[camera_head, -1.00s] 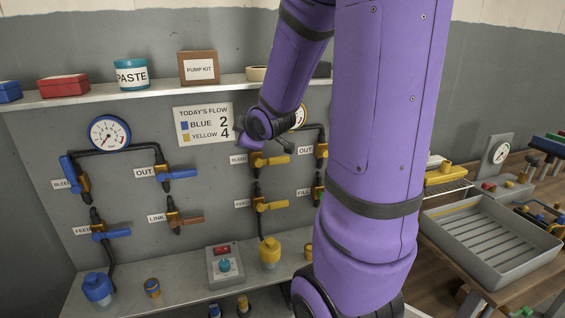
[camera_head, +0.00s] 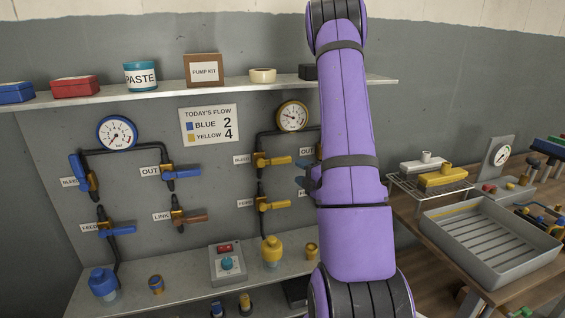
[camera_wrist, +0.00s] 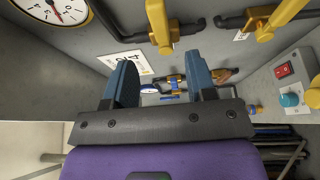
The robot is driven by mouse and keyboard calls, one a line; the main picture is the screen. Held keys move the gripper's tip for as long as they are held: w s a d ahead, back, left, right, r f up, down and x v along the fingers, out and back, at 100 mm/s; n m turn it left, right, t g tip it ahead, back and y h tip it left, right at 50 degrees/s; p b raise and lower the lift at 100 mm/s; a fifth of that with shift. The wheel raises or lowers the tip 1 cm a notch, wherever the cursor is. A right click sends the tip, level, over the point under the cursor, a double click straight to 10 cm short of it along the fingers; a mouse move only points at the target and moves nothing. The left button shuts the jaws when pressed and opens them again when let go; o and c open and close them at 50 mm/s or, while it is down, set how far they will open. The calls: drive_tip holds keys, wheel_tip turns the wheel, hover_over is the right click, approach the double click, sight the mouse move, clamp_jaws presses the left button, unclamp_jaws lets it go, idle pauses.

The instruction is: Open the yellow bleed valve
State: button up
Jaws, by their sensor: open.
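The yellow bleed valve (camera_head: 272,160) is on the wall panel in the head view, right of its BLEED label, with its yellow handle lying sideways to the right. In the wrist view a yellow-handled valve (camera_wrist: 161,25), which appears to be this one, stands beyond the fingertips. My gripper (camera_wrist: 160,75) is open, with two blue fingers apart and nothing between them. In the head view only a bit of my gripper (camera_head: 304,178) shows left of my arm, right of the handle and a little lower. I see no contact with the valve.
The yellow feed valve (camera_head: 272,204) is directly below the bleed valve. The yellow gauge (camera_head: 292,116) is above right. My arm hides most of the OUT and FILL valves. A shelf (camera_head: 220,86) crosses above, and a control box (camera_head: 227,265) stands below.

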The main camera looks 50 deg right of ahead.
sight(282, 162)
drive_tip(key=w, duration=0.3)
drive_tip(key=w+d, duration=0.1)
drive_tip(key=w, duration=0.6)
drive_tip(key=shift+w+d, duration=0.3)
drive_tip(key=shift+d, duration=0.1)
drive_tip(key=shift+c, duration=0.2)
clamp_jaws()
